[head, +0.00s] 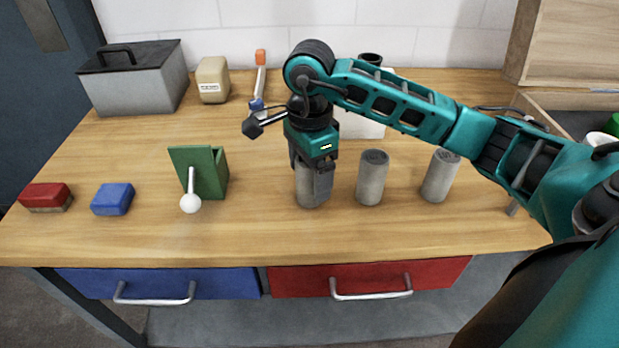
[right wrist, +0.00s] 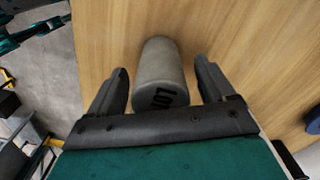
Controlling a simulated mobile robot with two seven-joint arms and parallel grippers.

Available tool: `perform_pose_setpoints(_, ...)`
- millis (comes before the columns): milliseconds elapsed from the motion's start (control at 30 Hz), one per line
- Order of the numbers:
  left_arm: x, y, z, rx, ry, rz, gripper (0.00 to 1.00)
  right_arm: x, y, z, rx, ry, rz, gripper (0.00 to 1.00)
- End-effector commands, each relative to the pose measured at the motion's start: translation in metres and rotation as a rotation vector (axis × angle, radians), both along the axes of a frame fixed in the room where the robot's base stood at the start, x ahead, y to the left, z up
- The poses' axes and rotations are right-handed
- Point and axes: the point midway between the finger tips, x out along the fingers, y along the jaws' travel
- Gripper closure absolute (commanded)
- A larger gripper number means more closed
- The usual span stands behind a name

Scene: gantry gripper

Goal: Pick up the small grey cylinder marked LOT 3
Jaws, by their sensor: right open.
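Three small grey cylinders stand upright in a row on the wooden bench. My right gripper (head: 314,180) points down over the left cylinder (head: 303,199) and hides much of it. The middle cylinder (head: 372,178) and the right cylinder (head: 440,176) stand to its right, their marks not readable here. In the right wrist view a cylinder (right wrist: 163,68) lies between the open fingers of my right gripper (right wrist: 162,80), with a gap on each side. Black letters LOT show on it; the number is hidden. My left gripper is not in view.
A green holder (head: 210,174) with a white-knobbed lever (head: 190,203) stands left of the gripper. A blue block (head: 113,199) and a red block (head: 46,197) lie farther left. A grey lidded box (head: 138,82) stands at the back left. The front middle bench is clear.

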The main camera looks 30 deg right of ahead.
Motion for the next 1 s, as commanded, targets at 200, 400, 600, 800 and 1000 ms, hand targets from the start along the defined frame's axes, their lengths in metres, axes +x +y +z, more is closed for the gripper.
perform_pose_setpoints(200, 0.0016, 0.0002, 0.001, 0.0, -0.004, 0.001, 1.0, 0.0, 0.0002, 0.0004, 0.001, 0.0, 0.0, 0.32)
perform_pose_setpoints(400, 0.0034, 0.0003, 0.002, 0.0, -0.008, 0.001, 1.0, 0.0001, 0.0003, 0.0006, 0.001, 0.0, 0.0, 0.51)
perform_pose_setpoints(600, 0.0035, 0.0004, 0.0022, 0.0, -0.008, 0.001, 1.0, 0.0, 0.0003, 0.0006, 0.001, 0.0, 0.0, 0.7)
perform_pose_setpoints(800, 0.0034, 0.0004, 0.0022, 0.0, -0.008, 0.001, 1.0, 0.0, 0.0003, 0.0007, 0.001, 0.0, 0.0, 0.89)
perform_pose_setpoints(1000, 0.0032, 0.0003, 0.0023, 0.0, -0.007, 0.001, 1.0, 0.0005, 0.0003, 0.0017, 0.002, -0.002, 0.0, 0.97)
